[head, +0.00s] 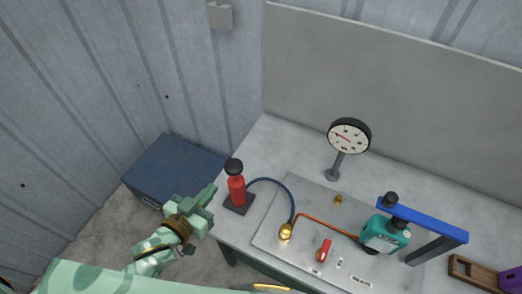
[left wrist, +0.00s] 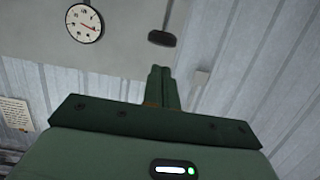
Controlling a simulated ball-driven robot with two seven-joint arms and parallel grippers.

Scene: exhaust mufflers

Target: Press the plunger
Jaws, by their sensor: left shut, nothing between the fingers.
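The plunger (head: 237,188) is a red cylinder with a black knob (head: 234,166) on top, standing upright on a black base at the left end of the workbench. The knob also shows in the left wrist view (left wrist: 162,38), dark and above the fingertips in the picture. My left gripper (head: 210,192) is just left of the red cylinder, with its fingers pointing toward it. Its fingers (left wrist: 163,80) are shut together and empty. A gap shows between the fingertips and the knob. My right gripper is not in view.
A blue hose (head: 270,183) runs from the plunger to a brass fitting (head: 286,231) on a metal plate. A dial gauge (head: 348,136) stands behind. A blue box (head: 170,166) lies beyond the bench's left edge.

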